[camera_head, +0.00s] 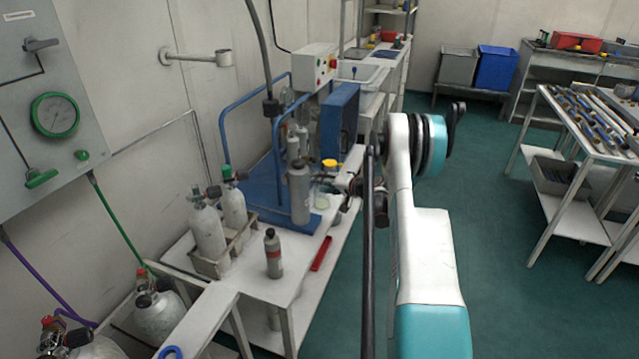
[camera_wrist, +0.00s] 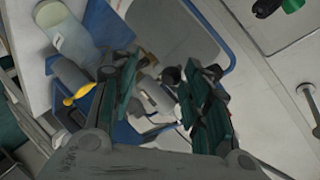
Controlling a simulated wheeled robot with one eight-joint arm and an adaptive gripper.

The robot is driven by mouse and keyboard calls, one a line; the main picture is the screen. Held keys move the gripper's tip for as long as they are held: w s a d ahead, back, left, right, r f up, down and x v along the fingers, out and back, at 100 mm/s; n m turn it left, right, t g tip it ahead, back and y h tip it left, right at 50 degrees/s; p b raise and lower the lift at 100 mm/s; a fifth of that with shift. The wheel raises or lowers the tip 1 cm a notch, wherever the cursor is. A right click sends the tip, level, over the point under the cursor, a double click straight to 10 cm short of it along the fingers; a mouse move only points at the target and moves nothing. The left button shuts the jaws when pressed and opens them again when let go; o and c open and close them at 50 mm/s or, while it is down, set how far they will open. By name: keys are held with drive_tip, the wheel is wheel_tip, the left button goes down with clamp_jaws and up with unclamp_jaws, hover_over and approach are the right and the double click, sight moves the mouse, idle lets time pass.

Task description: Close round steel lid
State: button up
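My gripper (camera_head: 346,186) is over the white bench, just right of a grey steel canister (camera_head: 299,192) and close to a yellow-topped item (camera_head: 329,164). In the wrist view my gripper (camera_wrist: 158,84) has its two dark green finger pads wide apart, with nothing clearly held. Small grey cylindrical parts (camera_wrist: 152,92) show in the gap between them, and I cannot tell their distance. I cannot pick out the round steel lid with certainty in either view. The area around the fingertips is partly hidden by my arm and gripper in the head view.
A blue stand (camera_head: 262,190) with a blue tube frame (camera_head: 224,125) is on the bench (camera_head: 297,290). Gas bottles (camera_head: 208,228) sit in a rack in front.

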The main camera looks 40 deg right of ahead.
drive_tip(key=v, duration=1)
drive_tip(key=shift+a, duration=0.1)
